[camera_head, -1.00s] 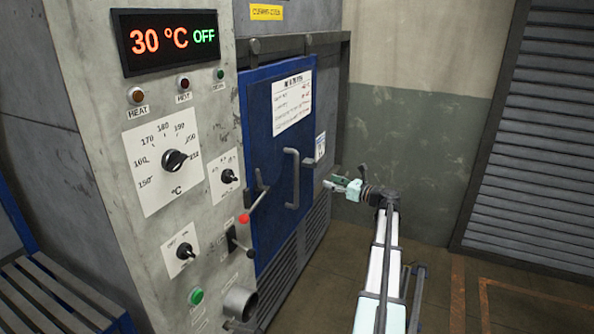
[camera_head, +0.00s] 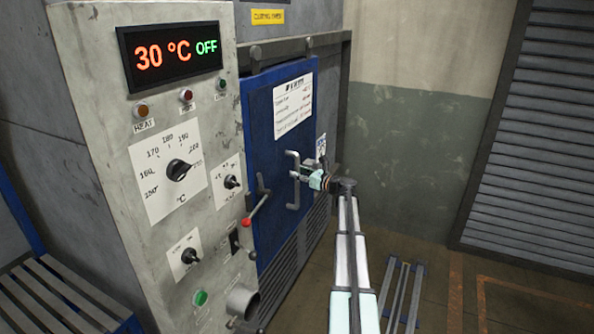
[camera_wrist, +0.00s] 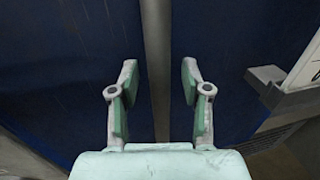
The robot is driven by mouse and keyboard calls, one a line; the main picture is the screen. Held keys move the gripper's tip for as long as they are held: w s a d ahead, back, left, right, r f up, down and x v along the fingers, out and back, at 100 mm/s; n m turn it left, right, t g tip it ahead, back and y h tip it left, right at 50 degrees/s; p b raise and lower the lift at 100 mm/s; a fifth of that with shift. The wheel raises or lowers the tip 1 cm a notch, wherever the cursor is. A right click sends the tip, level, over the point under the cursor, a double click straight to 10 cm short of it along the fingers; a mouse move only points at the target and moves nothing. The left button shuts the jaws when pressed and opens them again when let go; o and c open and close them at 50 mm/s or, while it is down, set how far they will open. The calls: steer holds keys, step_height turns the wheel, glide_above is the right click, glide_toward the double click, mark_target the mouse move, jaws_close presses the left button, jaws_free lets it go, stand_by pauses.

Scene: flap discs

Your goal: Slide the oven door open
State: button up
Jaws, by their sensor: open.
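The blue oven door (camera_head: 275,190) hangs shut-looking from a top rail, with a white notice on its upper part. In the wrist view my gripper (camera_wrist: 158,85) is open, and the handle (camera_wrist: 158,60) runs upright between the two fingers against the blue door (camera_wrist: 80,50). Whether the fingers touch the bar cannot be told.
The grey control panel (camera_head: 150,75) stands left of the door, with knobs and a display reading 30 °C OFF. A red-knobbed lever (camera_head: 256,210) sticks out at the door's left edge. The rail (camera_head: 295,45) runs above.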

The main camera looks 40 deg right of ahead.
steer(key=shift+w+a, duration=0.2)
steer(key=shift+w, duration=0.3)
jaws_close()
steer(key=shift+d, duration=0.15)
